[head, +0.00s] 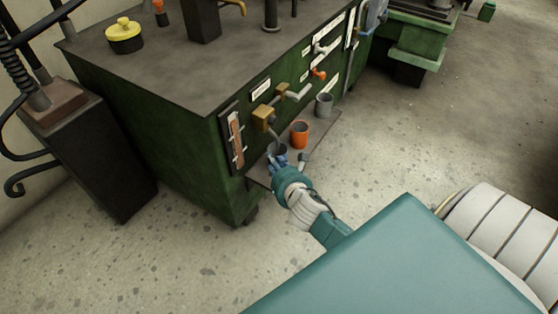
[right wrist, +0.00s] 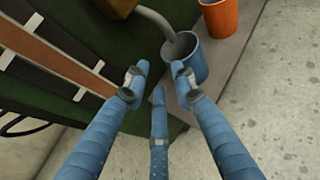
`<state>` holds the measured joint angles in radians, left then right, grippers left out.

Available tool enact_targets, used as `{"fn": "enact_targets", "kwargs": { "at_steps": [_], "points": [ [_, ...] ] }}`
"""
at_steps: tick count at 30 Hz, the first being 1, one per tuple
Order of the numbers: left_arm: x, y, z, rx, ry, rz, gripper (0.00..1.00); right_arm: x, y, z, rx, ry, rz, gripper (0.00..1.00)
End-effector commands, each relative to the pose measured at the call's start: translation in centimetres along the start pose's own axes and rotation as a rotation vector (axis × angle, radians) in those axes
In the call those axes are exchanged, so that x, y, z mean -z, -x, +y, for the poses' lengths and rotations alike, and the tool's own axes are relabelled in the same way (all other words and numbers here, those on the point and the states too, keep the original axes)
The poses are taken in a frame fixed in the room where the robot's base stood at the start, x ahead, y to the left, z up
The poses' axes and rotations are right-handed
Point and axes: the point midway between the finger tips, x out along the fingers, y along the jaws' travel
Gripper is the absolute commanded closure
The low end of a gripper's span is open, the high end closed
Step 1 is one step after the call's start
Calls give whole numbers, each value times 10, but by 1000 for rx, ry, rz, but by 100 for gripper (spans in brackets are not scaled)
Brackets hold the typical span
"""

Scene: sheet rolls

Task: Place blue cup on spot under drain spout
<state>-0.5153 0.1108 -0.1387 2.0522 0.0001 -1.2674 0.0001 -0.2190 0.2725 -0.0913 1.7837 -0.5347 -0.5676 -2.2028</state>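The blue cup (right wrist: 202,66) stands upright on the grey ledge, just beyond my fingertips. The drain spout (right wrist: 160,20) curves down to its mouth; in the head view the spout (head: 272,134) comes from a brass valve. My right gripper (right wrist: 159,84) is open and empty, its three blue fingers spread. One finger overlaps the cup's near side in the right wrist view; I cannot tell whether it touches. In the head view the right gripper (head: 289,162) is low in front of the machine, partly hiding the cup. My left gripper is not in view.
An orange cup (head: 300,135) and a grey cup (head: 324,104) stand farther along the ledge (head: 318,133), under other taps. The green machine (head: 175,135) rises behind the ledge. A gauge panel (head: 234,138) is beside the spout. The speckled floor in front is clear.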

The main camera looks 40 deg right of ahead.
Motion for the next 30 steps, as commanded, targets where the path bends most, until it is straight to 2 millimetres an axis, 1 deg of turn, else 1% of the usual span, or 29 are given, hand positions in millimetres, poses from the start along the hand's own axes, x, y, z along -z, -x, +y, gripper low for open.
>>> {"fn": "enact_targets", "kwargs": {
  "at_steps": [1, 3, 6, 8, 11, 13, 14, 17, 18, 20, 21, 23, 24, 26, 27, 30],
  "points": [
    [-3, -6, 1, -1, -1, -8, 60, -1, 11, 0, 0, 0, 2, 74],
    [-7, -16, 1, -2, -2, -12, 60, -1, 22, 0, 0, 1, 2, 74],
    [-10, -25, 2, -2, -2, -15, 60, -1, 33, 0, 0, 0, 1, 74],
    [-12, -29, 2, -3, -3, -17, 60, -1, 37, 0, 0, -2, 0, 74],
    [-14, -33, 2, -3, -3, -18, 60, 7, 42, -1, 7, -62, 20, 74],
    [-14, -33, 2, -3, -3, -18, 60, 21, 45, -2, 22, -187, 56, 74],
    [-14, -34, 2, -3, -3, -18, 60, 30, 47, -3, 34, -266, 79, 74],
    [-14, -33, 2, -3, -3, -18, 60, 69, 58, -4, 103, -608, 176, 74],
    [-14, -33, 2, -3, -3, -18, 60, 87, 65, -3, 145, -770, 218, 74],
    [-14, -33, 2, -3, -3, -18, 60, 116, 76, -2, 225, -1014, 278, 74],
    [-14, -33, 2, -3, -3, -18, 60, 134, 85, 0, 287, -1175, 312, 74],
    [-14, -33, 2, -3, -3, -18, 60, 161, 100, 4, 393, -1410, 357, 74],
    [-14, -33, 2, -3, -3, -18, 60, 179, 112, 8, 473, -1560, 380, 74],
    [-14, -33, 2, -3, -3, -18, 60, 203, 128, 14, 599, -1770, 404, 74],
    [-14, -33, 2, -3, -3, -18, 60, 217, 140, 18, 687, -1895, 411, 74],
    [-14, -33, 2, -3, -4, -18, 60, 246, 166, 29, 896, -2147, 406, 74]
  ]
}}
